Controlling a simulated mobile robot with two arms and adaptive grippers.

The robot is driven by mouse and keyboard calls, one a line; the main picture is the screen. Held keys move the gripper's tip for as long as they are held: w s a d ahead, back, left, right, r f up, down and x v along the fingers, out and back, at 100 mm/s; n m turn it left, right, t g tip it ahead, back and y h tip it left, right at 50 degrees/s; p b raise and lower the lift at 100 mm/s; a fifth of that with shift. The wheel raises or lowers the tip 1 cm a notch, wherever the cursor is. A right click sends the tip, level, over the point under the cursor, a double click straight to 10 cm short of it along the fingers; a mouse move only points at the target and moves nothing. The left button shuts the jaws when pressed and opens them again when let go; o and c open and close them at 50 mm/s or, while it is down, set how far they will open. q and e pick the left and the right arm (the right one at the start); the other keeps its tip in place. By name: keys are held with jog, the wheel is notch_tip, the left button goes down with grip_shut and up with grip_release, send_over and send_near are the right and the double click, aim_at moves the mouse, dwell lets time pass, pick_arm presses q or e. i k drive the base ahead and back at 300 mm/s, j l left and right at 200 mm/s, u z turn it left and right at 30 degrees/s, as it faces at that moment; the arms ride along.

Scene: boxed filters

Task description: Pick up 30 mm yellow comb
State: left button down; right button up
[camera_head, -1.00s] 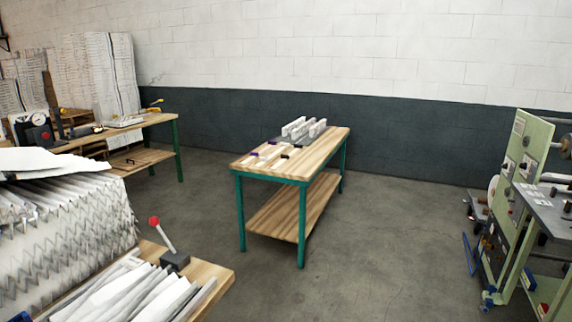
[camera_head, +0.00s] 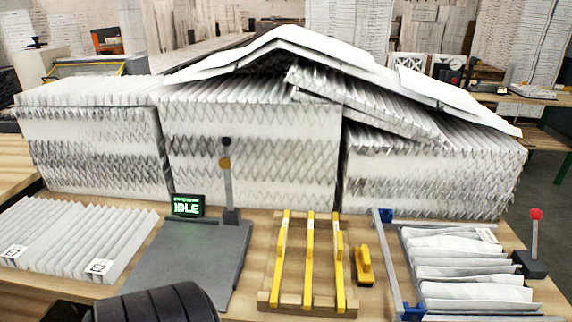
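Three long yellow combs lie side by side on a wooden rack (camera_head: 265,300) in the head view: a left one (camera_head: 279,265), a middle one (camera_head: 309,262) and a right one (camera_head: 339,270). Each has a small pale mark near its far end, too small to read, so I cannot tell which is the 30 mm one. A short yellow piece with a dark part (camera_head: 363,265) lies just right of the rack. Neither of my grippers is in view.
A grey plate (camera_head: 185,265) with an upright lever and a display reading IDLE (camera_head: 188,206) is left of the rack. Pleated filter stacks (camera_head: 250,150) stand behind. A blue-cornered frame (camera_head: 393,265) with white filters and a red-knobbed lever (camera_head: 536,214) are at right.

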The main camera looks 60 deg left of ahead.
aim_at(338, 238)
jog(key=u, duration=1.35)
jog(key=l+u, duration=0.25)
jog(key=k+l+u, duration=0.1)
jog(key=u, duration=0.15)
